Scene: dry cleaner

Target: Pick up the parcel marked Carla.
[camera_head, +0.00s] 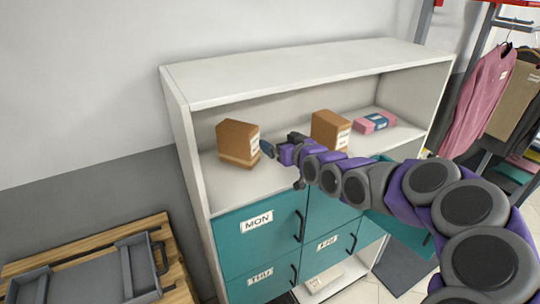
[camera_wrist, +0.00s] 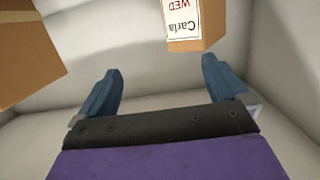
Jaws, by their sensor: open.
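The parcel marked Carla (camera_wrist: 195,44) is a brown box with a white label reading "Carla" and "WED", upside down in the wrist view. It lies ahead of my gripper, beyond the fingertips and toward the right finger. It appears to be the left brown box (camera_head: 236,144) on the shelf in the head view, where its label is too small to read. My gripper (camera_head: 279,144) is just right of that box, apart from it. In the wrist view its two blue fingers (camera_wrist: 160,68) are spread with nothing between them.
A second brown box (camera_head: 328,129) stands right of my gripper, with a pink and blue packet (camera_head: 376,122) farther right. The white shelf unit (camera_head: 300,72) has a top board and side walls around them. Teal drawers (camera_head: 259,240) are below; a grey tray (camera_head: 85,278) is lower left.

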